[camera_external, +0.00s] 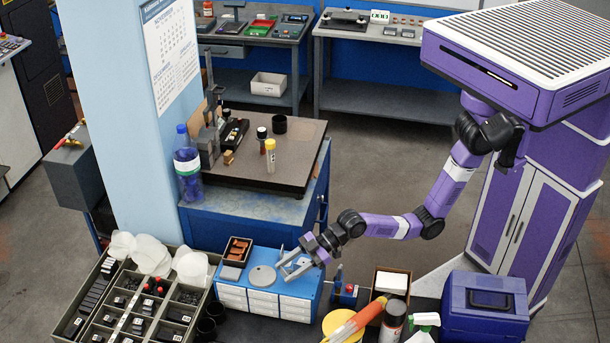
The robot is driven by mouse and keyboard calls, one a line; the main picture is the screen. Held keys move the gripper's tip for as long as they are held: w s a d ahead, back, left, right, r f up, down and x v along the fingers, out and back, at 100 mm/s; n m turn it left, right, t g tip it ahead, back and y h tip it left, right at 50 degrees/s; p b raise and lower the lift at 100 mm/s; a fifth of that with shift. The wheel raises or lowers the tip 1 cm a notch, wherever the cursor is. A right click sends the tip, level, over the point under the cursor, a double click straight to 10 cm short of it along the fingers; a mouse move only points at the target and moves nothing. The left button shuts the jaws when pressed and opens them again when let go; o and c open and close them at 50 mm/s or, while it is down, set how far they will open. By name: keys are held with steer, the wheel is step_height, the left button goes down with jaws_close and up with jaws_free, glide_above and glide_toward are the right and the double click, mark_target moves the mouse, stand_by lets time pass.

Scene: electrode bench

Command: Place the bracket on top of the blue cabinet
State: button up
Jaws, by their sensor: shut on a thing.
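The small blue cabinet (318,287) with white drawers stands at the front centre of the bench. My gripper (287,268) is over the right part of its top, pointing left. It is shut on a small grey piece, which I take to be the bracket; the fingers and the piece are hard to tell apart at this size. I cannot tell whether the piece touches the cabinet top. A round grey disc (262,276) lies on the top, left of my gripper.
An orange-and-black tray (237,250) sits on the cabinet's back left. A large compartment tray (190,317) stands to the left. Bottles, a spray can (393,322) and a purple box (484,306) crowd the right. A blue-capped bottle (187,165) stands behind.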

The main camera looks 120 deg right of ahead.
steer(key=shift+f, duration=1.65)
steer(key=shift+f, duration=0.1)
steer(key=o, duration=1.4)
steer(key=shift+s, duration=0.1)
steer(key=v, duration=1.1)
steer(key=shift+s+r, duration=0.2)
steer(key=shift+r, duration=0.05)
steer(key=shift+s+r, duration=0.1)
steer(key=shift+s, duration=0.05)
